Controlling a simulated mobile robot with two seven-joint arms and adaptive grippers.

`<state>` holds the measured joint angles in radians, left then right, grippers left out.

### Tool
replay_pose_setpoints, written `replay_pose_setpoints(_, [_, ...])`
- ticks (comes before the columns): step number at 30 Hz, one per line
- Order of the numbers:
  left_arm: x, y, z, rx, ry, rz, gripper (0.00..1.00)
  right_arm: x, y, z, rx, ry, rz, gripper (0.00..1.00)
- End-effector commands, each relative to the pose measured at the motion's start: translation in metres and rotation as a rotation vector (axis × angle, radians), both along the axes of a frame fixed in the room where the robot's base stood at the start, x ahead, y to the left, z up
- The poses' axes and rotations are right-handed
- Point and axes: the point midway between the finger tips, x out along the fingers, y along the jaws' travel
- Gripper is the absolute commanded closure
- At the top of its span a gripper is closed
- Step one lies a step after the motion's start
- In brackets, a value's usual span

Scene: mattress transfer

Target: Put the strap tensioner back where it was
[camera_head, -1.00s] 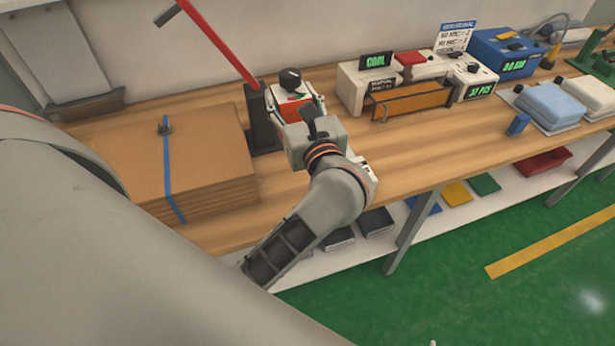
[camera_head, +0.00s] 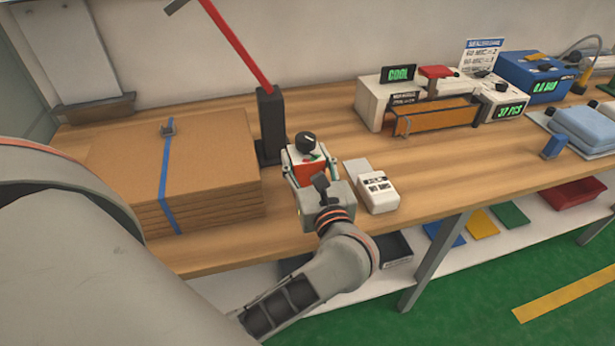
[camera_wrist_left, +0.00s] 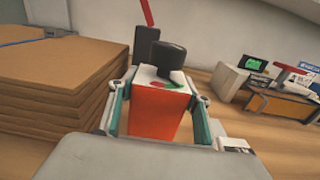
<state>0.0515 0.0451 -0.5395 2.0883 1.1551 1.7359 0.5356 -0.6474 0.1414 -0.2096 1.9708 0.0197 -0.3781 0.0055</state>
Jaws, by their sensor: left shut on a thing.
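The strap tensioner appears to be the device with an orange body (camera_head: 309,173), a white top with red and green marks, and a black knob. My left gripper (camera_head: 311,165) is shut on it, one finger on each side. It is upright, also in the left wrist view (camera_wrist_left: 155,112). It is over the front part of the bench, right of the cardboard stack and in front of the black post. I cannot tell whether its base touches the bench. My right gripper is not in view.
A cardboard stack (camera_head: 110,165) with a blue strap (camera_head: 164,178) lies left. A black post (camera_head: 271,125) carries a red lever (camera_head: 236,45). A white labelled device (camera_head: 377,193) stands close right. Bare bench (camera_head: 440,165) lies further right, with machines behind.

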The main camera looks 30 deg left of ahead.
Motion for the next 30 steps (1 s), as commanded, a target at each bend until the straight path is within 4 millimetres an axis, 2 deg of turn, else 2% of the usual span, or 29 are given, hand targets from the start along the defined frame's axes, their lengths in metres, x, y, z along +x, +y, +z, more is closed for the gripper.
replay_pose_setpoints(4, [0.0,0.0,-0.007,0.004,-0.003,0.0,0.98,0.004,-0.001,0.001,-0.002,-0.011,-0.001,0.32])
replay_pose_setpoints(12, [0.0,0.0,-0.042,0.005,0.0,0.0,0.98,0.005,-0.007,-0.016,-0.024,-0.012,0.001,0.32])
replay_pose_setpoints(20, [0.0,0.0,-0.039,0.004,-0.006,0.0,0.98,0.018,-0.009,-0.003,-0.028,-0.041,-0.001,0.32])
replay_pose_setpoints(25, [0.0,0.0,-0.044,0.004,-0.005,0.0,0.98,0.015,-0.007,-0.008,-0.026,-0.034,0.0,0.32])
replay_pose_setpoints(26, [0.0,0.0,-0.046,0.001,-0.001,0.0,0.49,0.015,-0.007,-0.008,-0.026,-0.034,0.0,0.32])
replay_pose_setpoints(27, [0.0,0.0,-0.045,0.0,-0.001,0.0,0.39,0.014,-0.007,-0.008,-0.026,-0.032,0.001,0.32])
replay_pose_setpoints(28, [0.0,0.0,-0.045,0.0,-0.001,0.0,0.35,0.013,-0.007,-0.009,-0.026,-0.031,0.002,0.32])
replay_pose_setpoints(30, [0.0,0.0,-0.044,0.0,-0.001,0.0,0.35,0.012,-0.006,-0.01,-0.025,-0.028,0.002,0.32])
